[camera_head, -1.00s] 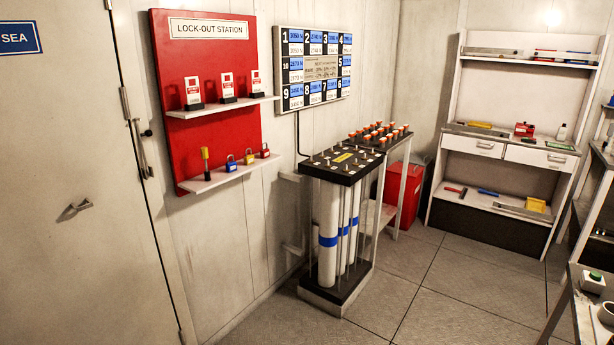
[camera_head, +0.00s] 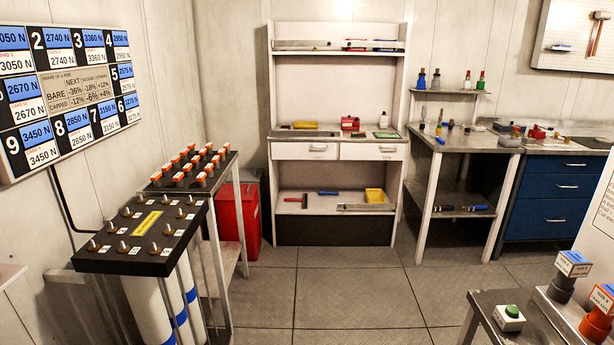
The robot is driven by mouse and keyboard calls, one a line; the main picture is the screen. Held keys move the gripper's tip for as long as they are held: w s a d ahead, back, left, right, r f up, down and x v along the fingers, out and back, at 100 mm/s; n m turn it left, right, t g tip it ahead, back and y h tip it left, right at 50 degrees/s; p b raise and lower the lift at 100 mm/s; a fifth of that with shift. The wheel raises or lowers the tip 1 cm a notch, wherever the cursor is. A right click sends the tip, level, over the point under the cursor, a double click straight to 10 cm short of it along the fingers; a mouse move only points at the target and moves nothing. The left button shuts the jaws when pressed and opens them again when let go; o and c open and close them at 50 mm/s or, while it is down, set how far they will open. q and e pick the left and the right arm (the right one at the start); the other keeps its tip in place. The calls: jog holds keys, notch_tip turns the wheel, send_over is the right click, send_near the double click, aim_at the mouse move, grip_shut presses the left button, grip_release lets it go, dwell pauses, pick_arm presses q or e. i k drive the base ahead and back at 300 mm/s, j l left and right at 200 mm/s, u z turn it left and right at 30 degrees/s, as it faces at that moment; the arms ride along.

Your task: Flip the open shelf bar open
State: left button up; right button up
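An open white shelf unit (camera_head: 338,100) stands against the back wall, a little right of centre. A grey bar-like strip (camera_head: 301,45) lies along the left part of its top shelf. Another grey strip (camera_head: 302,133) runs along the left of the middle shelf, above two drawers. A third strip (camera_head: 364,207) lies at the right of the bottom shelf. I cannot tell which of these is the shelf bar, or whether it is open or shut. Neither of my grippers is in view.
A black-topped stand (camera_head: 150,247) with white tubes and a rack of orange-capped parts (camera_head: 191,165) stand at left, beside a red bin (camera_head: 240,212). A bench with a green button box (camera_head: 509,317) fills the lower right. The floor (camera_head: 345,295) between is clear.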

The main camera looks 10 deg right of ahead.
aim_at(274, 43)
jog(key=i+j+z, duration=0.15)
jog(key=i+z, duration=0.25)
jog(key=i, duration=1.15)
jog(key=i+z, duration=0.1)
jog(key=i, duration=0.65)
jog(key=i+j+z, duration=0.15)
jog(key=i, duration=0.55)
jog(key=i+j+z, duration=0.1)
jog(key=i, duration=0.6)
jog(key=j, duration=0.1)
